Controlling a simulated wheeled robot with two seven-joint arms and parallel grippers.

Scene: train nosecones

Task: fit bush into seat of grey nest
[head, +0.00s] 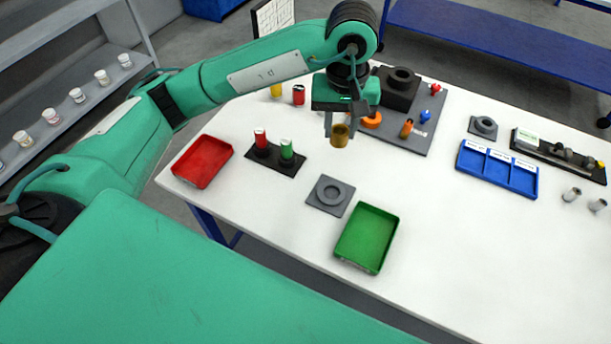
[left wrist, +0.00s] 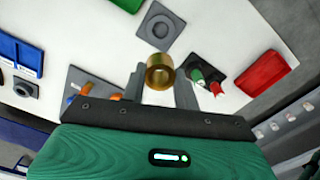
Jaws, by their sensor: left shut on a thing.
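The bush is a brass-coloured hollow cylinder (head: 340,138). My left gripper (head: 338,122) is shut on it and holds it up over the white table. The grey nest (head: 342,207) is a square plate with a raised round ring and a recessed seat. It lies on the table in front of the bush, apart from it; it also shows in the left wrist view (left wrist: 174,44). My right gripper is not in view.
A green tray (head: 393,235) lies just right of the nest. A black stand (head: 290,165) with red and green cylinders and a red tray (head: 205,181) are left. A grey board (head: 425,140) with parts is behind. A blue divided tray (head: 497,190) is right.

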